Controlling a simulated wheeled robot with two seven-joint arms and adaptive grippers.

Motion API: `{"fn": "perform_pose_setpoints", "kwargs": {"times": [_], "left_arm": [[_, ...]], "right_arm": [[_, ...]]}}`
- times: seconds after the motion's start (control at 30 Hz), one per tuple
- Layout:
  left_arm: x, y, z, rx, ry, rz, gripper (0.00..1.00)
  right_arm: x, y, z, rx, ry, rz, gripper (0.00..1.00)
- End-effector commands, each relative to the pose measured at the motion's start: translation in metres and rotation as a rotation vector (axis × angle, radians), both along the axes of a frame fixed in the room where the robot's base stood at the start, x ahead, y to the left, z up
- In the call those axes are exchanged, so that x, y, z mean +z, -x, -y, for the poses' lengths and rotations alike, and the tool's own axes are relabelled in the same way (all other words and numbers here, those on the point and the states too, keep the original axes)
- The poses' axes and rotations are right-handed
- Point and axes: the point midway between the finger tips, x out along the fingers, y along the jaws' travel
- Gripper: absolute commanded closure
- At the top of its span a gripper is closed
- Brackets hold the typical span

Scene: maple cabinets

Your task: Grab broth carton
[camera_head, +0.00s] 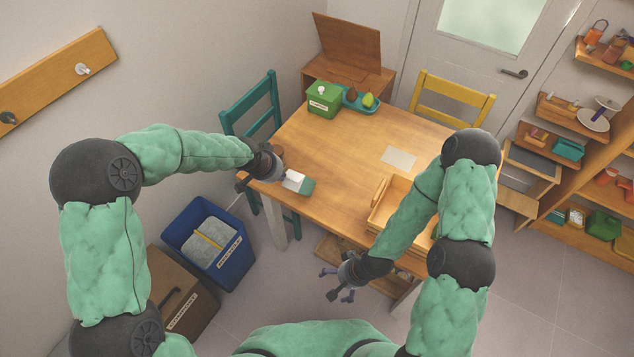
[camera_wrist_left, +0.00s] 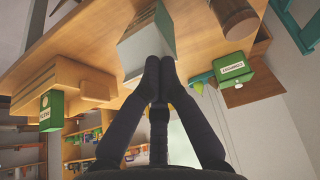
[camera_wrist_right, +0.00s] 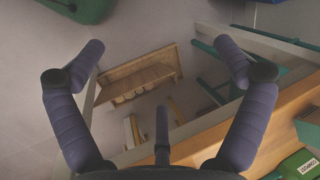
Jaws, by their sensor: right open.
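The broth carton (camera_head: 297,182) is a white and teal box at the left edge of the wooden table. It also shows in the left wrist view (camera_wrist_left: 146,42), just beyond my left fingertips. My left gripper (camera_head: 268,168) is at the carton's left side. Its two fingers (camera_wrist_left: 160,66) are close together and overlap the carton's near edge, so it appears shut on the carton. Whether the carton is lifted or resting on the table I cannot tell. My right gripper (camera_head: 337,286) is open and empty, low in front of the table; its spread fingers show in the right wrist view (camera_wrist_right: 162,50).
A brown cup (camera_wrist_left: 235,16) stands close to the carton. A green box (camera_head: 324,100) and a blue tray (camera_head: 357,104) are at the table's back. A wooden tray (camera_head: 381,208) lies at the right. A blue bin (camera_head: 232,262) stands below left.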

Motion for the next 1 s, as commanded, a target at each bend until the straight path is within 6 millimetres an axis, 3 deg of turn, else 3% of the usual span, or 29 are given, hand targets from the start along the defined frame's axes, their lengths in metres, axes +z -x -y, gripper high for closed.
{"fn": "perform_pose_setpoints", "kwargs": {"times": [0.47,1.0], "left_arm": [[-0.006,0.004,0.001,-0.003,-0.002,-0.011,1.00],[-0.006,0.004,0.001,-0.003,-0.002,-0.012,1.00]], "right_arm": [[0.027,-0.090,-0.019,-0.486,-0.253,0.076,0.00],[0.091,-0.168,-0.044,-0.917,-0.747,-0.059,0.00]]}}
